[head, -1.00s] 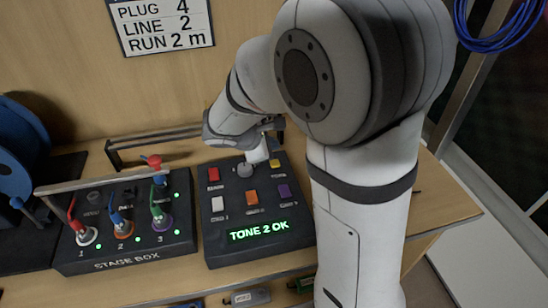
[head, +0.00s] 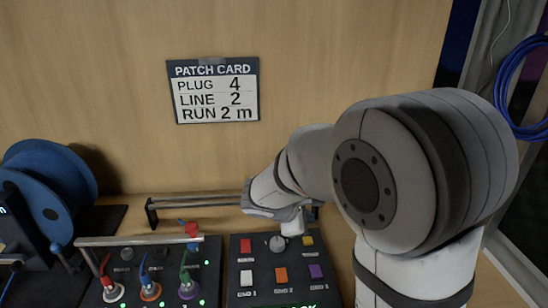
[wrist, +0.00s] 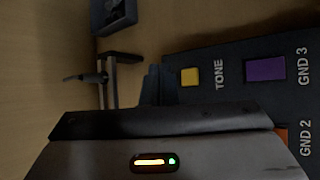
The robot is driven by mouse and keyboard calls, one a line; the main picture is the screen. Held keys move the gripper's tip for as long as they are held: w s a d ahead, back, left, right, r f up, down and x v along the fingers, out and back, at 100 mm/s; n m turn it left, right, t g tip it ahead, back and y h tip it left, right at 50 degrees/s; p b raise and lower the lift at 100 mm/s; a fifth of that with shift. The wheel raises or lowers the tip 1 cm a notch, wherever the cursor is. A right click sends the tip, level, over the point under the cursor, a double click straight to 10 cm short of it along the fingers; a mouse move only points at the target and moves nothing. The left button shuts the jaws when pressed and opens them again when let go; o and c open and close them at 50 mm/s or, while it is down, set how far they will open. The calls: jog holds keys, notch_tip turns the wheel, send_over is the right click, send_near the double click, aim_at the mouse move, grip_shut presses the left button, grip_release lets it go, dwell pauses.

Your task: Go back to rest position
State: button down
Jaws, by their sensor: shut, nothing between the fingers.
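My gripper (head: 292,228) hangs above the back part of the dark button panel (head: 240,262), near its round knob (head: 277,243) and yellow button (head: 307,241). It is shut and empty. In the wrist view my gripper's dark fingertips (wrist: 152,84) show beside the yellow TONE button (wrist: 190,77), with the purple GND 3 button (wrist: 266,68) to the right. I cannot tell whether the tips touch the panel. The panel's green display is mostly cut off at the lower edge of the head view.
The stage box (head: 205,262) with several coloured plugs stands left of the panel. A blue cable reel (head: 45,185) is at the far left. A low metal rail (head: 200,199) runs behind. The patch card (head: 213,91) hangs on the wooden wall. A blue cable coil (head: 525,85) hangs at right.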

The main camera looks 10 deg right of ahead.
jog(key=s+r+m+g+y+p, duration=0.1)
jog(key=s+r+m+y, duration=0.2)
jog(key=s+m, duration=0.5)
jog(key=s+r+m+g+y+p, duration=0.1)
jog(key=s+r+m+y, duration=0.2)
jog(key=s+m, duration=0.5)
jog(key=s+y, duration=0.1)
jog(key=s, duration=0.3)
jog(key=shift+s+d+g, duration=0.2)
jog(key=shift+d+g, duration=0.1)
jog(key=shift+d, duration=0.1)
jog(key=c, duration=2.2)
grip_release()
jog(key=shift+r, duration=0.1)
